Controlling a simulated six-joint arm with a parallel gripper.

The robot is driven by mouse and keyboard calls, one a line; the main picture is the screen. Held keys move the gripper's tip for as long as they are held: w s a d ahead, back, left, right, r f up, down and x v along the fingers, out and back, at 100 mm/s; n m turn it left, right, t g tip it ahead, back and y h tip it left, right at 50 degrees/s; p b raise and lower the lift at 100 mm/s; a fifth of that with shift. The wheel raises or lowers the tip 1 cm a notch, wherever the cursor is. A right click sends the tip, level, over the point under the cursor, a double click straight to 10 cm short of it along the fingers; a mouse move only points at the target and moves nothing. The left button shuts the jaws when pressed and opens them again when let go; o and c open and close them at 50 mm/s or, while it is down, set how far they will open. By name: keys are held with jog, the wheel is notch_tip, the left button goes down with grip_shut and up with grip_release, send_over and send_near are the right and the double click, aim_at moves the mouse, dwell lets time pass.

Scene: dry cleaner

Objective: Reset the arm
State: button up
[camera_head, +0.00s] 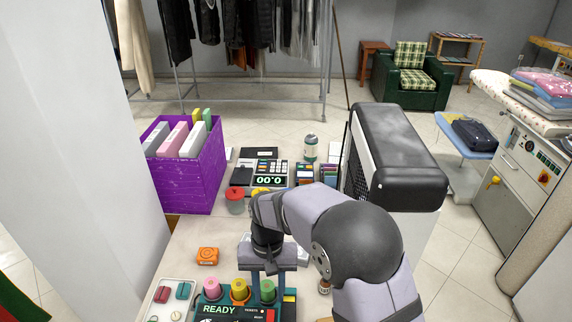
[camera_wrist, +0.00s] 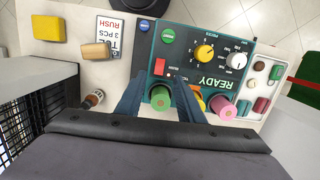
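My gripper (camera_head: 268,285) is low over the front of the counter, above a teal device with a READY display (camera_head: 222,310). Its two blue fingers (camera_wrist: 158,100) are spread apart in the wrist view. A green spool-like piece (camera_wrist: 160,97) shows between them, with visible gaps to each finger, so nothing looks clamped. Whether the fingers are beside or above it is hard to tell. A pink spool (camera_wrist: 222,107) stands to the right in the wrist view; a yellow one is partly hidden by a finger.
A purple bin of folders (camera_head: 187,165) stands at the back left. A register (camera_head: 266,176), a can (camera_head: 310,148) and a red-lidded jar (camera_head: 235,201) are behind the gripper. A large black-and-white machine (camera_head: 392,155) stands right of the arm. An orange piece (camera_head: 207,256) lies left on the counter.

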jog(key=s+d+f+n, duration=0.4)
jog(key=s+d, duration=0.6)
jog(key=s, duration=0.2)
jog(key=s+d+r+m, duration=0.1)
jog(key=d+r+m, duration=0.1)
jog(key=d, duration=0.3)
jog(key=d+r+m+t, duration=0.1)
jog(key=d+r+m, duration=0.1)
jog(key=d+r, duration=0.2)
jog(key=shift+s+d+r, duration=0.3)
jog(key=shift+s+d, duration=0.05)
jog(key=shift+d, duration=0.6)
dwell(1.4)
